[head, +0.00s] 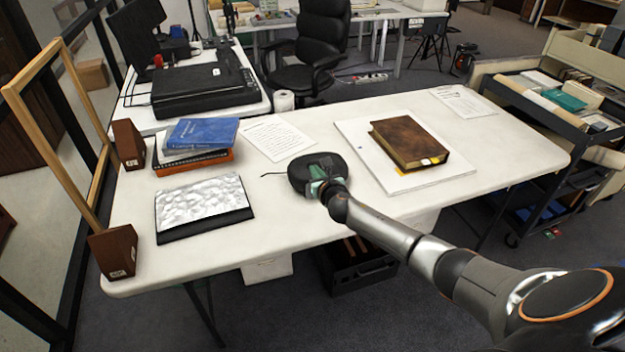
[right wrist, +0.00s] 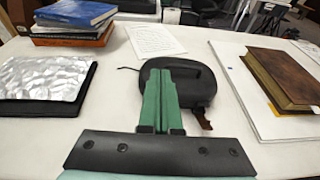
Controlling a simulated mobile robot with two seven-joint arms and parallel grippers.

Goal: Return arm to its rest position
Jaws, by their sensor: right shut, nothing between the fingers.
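My right gripper (head: 318,178) reaches in from the right of the head view and is over the middle of the white table (head: 300,225). Its green fingers (right wrist: 160,95) are closed together in the right wrist view, with nothing between them. A rounded black object (right wrist: 200,82) with a slot-like opening and a thin cord lies just beyond and behind the fingers. It also shows around the fingertips in the head view (head: 296,172). I cannot tell whether the fingers touch it. My left gripper is in neither view.
A brown book (head: 410,142) lies on a white board at the right. A silvery sheet on a black pad (head: 203,205), stacked books (head: 200,135), and wooden blocks (head: 113,250) are at the left. A paper (head: 277,138) lies behind the gripper. A loaded cart (head: 560,110) stands right.

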